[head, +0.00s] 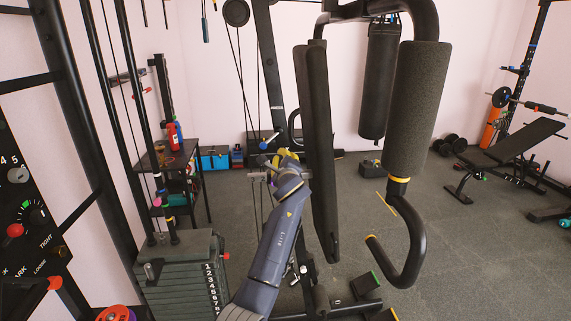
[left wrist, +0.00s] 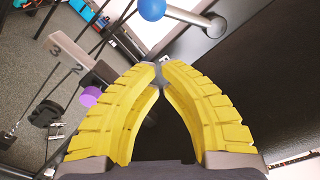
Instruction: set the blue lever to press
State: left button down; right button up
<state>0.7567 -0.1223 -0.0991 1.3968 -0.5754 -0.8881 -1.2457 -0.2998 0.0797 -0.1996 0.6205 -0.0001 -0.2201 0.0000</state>
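The blue lever is a blue ball knob (left wrist: 152,9) on a short silver rod at the top of the left wrist view. In the head view the blue knob (head: 263,145) shows on the machine's upright, just above and left of my left gripper. My left gripper (head: 285,157) has yellow fingers, and its tips (left wrist: 157,72) come together in the left wrist view with nothing between them. The knob is beyond the tips and apart from them in that view. My right gripper is in neither view. No press marking is readable near the lever.
A block with numbers (left wrist: 75,60) and a purple knob (left wrist: 90,96) lie left of the fingers. Black pads (head: 318,150) stand right of my left arm. A numbered weight stack (head: 185,275) is at the lower left. A hanging grey roller (head: 418,110) is further right.

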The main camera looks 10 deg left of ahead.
aim_at(264, 146)
pick_arm(q)
jog(key=shift+s+a+r, duration=0.1)
jog(key=shift+a+r, duration=0.3)
jog(key=shift+a, duration=0.25)
jog(key=shift+s+a+r, duration=0.1)
jog(key=shift+a+r, duration=0.3)
jog(key=shift+a, duration=0.25)
jog(key=shift+s+a+r+m, duration=0.2)
jog(key=shift+a+m, duration=0.2)
jog(key=shift+m, duration=0.3)
jog(key=shift+s+a+r+m, duration=0.1)
jog(key=shift+a+r+m, duration=0.2)
jog(key=shift+m, duration=0.4)
jog(key=shift+s+a+r+m, duration=0.15)
jog(key=shift+a+r+m, duration=0.3)
jog(key=shift+m, duration=0.5)
jog(key=shift+s+a+r+m, duration=0.1)
jog(key=shift+a+r+m, duration=0.25)
jog(key=shift+m, duration=0.6)
jog(key=r+m, duration=0.1)
jog(key=m, duration=0.1)
jog(key=r+m, duration=0.1)
jog(key=m, duration=0.1)
jog(key=a+r+m, duration=0.1)
jog(key=r+m, duration=0.1)
jog(key=shift+s+a, duration=0.1)
jog(key=shift+s, duration=0.15)
jog(key=shift+r, duration=0.15)
